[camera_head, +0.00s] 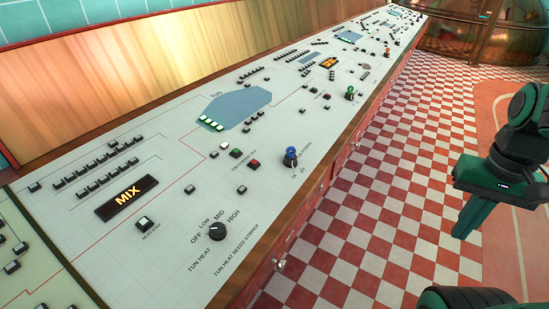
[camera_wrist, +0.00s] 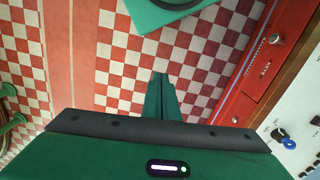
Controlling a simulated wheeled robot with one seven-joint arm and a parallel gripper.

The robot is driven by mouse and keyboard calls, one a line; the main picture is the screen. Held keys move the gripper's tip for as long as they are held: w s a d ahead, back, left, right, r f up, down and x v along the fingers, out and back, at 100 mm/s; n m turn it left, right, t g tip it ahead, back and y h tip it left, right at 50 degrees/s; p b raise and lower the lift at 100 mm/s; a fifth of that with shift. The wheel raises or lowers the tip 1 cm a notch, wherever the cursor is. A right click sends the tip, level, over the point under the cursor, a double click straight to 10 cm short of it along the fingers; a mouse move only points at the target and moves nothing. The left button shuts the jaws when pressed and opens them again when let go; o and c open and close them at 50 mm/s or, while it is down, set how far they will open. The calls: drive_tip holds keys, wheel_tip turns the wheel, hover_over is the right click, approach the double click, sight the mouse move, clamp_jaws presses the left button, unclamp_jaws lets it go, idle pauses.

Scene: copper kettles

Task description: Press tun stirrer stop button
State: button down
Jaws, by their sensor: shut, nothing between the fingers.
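The tun section of the long white control panel (camera_head: 300,130) shows in the head view. A red button (camera_head: 254,163) sits beside a green button (camera_head: 236,153), near a label too small to read surely. A blue-topped knob (camera_head: 291,154) stands to their right, by the stirrer lettering; it also shows at the lower right of the wrist view (camera_wrist: 288,143). My gripper (camera_head: 466,228) is at the right of the head view, over the floor and apart from the panel. In the wrist view its fingers (camera_wrist: 160,82) are together with nothing between them.
A black tun heat knob (camera_head: 217,231) and a lit MIX display (camera_head: 127,198) are on the near panel. Red drawers with small knobs (camera_head: 279,264) run below its wooden edge. The checkered floor (camera_head: 390,190) is clear between panel and arm. Copper vessels (camera_head: 470,35) stand far back.

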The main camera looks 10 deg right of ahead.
drive_tip(key=shift+d, duration=0.15)
drive_tip(key=w+a+n+t, duration=0.2)
drive_tip(key=w+a+n, duration=0.1)
drive_tip(key=w, duration=0.9)
wheel_tip(320, 180, up, 3)
drive_tip(key=n+t+y, duration=0.4)
drive_tip(key=n+y, duration=0.2)
drive_tip(key=y, duration=0.3)
hover_over(254, 163)
drive_tip(key=s+d, duration=0.2)
drive_tip(key=d, duration=0.1)
drive_tip(key=shift+w+d+f, duration=0.1)
drive_tip(key=shift+w+d, duration=0.05)
drive_tip(key=shift+f, duration=0.1)
drive_tip(key=shift+w+a+f, duration=0.2)
drive_tip(key=shift+f, duration=1.2)
drive_tip(key=shift+w+a+f, duration=0.15)
drive_tip(key=shift+a+f, duration=0.1)
drive_tip(key=shift+f, duration=1.2)
drive_tip(key=shift+w+a+f, duration=0.2)
drive_tip(key=shift+f, duration=1.2)
